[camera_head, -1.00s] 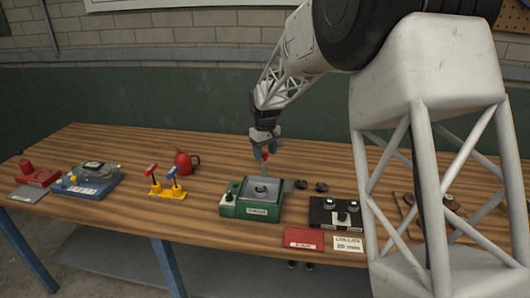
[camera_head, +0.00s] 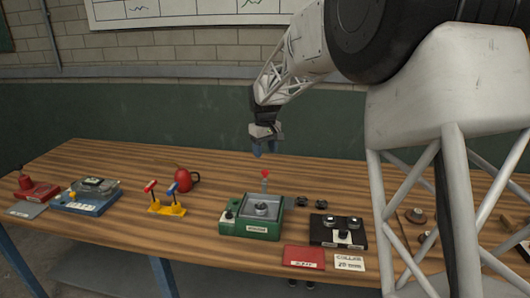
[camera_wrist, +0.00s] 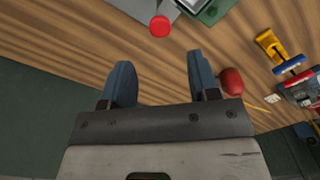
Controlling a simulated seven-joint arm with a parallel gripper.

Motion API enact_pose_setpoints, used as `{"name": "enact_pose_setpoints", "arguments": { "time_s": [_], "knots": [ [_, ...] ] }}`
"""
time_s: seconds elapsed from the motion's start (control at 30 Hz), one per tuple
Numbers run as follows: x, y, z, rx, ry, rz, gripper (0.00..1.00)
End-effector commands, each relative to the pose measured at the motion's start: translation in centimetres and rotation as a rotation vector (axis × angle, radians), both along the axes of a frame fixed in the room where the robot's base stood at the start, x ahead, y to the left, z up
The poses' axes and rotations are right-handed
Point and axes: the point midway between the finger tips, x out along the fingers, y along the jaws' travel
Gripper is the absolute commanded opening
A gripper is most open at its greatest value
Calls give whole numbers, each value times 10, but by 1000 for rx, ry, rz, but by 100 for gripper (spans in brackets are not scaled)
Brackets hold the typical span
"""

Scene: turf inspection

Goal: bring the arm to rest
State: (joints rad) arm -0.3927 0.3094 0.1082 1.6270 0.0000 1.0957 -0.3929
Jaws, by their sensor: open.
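My gripper (camera_head: 258,150) hangs above the back part of the wooden table, with nothing between its fingers. In the wrist view its two blue fingers (camera_wrist: 162,85) stand wide apart over bare wood. A small post with a red knob (camera_head: 265,174) stands behind the green device (camera_head: 250,232), below and slightly right of my gripper. The red knob also shows in the wrist view (camera_wrist: 160,26), beyond the fingertips and apart from them.
A wall (camera_head: 120,110) is behind.

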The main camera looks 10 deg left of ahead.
Motion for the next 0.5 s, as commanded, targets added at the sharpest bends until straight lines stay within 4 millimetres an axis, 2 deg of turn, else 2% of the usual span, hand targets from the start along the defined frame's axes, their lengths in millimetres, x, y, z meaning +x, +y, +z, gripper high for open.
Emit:
{"name": "enact_pose_setpoints", "arguments": {
  "time_s": [0.27,0.5],
  "knots": [
    [-1,-2,1,0,-1,-3,55],
    [-16,-23,15,4,-11,-36,55]
  ]
}}
